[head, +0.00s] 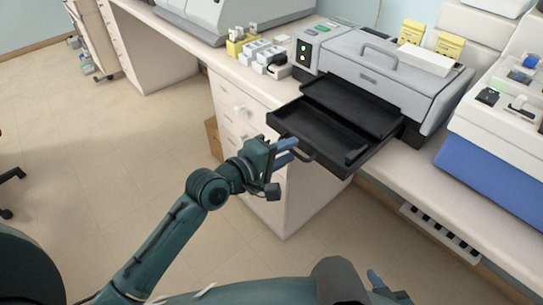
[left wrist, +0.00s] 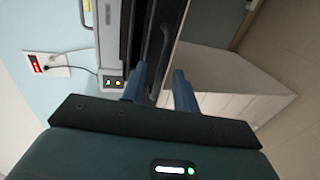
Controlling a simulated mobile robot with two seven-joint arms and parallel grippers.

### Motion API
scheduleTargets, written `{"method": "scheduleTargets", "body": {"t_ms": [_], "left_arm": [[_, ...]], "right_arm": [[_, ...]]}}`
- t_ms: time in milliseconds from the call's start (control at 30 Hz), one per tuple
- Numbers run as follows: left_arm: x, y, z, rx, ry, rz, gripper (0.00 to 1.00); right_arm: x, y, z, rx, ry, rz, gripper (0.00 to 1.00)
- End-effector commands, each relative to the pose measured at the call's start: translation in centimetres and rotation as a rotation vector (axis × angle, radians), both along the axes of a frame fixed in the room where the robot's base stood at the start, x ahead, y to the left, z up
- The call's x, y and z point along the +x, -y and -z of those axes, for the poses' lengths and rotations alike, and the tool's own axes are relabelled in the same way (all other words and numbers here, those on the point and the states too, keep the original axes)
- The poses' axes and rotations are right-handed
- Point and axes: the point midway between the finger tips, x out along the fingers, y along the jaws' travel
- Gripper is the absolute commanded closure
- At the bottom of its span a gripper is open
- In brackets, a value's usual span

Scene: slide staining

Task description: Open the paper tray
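The paper tray (head: 325,135) is a black drawer that sticks far out of the front of the grey printer (head: 385,75), over the counter's edge. Its dark bar handle (head: 306,153) is at the near left end and also shows in the left wrist view (left wrist: 163,45). My left gripper (head: 293,149) is at the handle, its blue fingers apart with a gap between them (left wrist: 160,84). Whether the fingertips touch the handle is not clear. My right gripper (head: 388,284) is low at the bottom edge, away from the tray, its fingers apart and empty.
A control box (head: 306,50) with lit buttons stands left of the printer. Small white and yellow boxes (head: 262,52) stand farther left. A blue and white unit (head: 495,150) is on the right. White drawers (head: 240,110) are below the counter. The floor on the left is mostly clear.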

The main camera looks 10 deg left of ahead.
Motion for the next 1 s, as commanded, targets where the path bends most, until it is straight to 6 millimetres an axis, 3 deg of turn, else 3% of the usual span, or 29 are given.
{"method": "scheduleTargets", "body": {"t_ms": [600, 1000], "left_arm": [[-9.2, -6.6, -2.2, 0.004, -0.003, 0.0, 0.7], [-10.2, -7.4, -2.7, 0.001, -0.001, 0.0, 0.7]], "right_arm": [[0.0, -0.1, 0.4, 0.005, -0.002, -0.001, 0.64], [-0.1, -0.2, 0.5, 0.009, -0.003, -0.002, 0.64]]}}
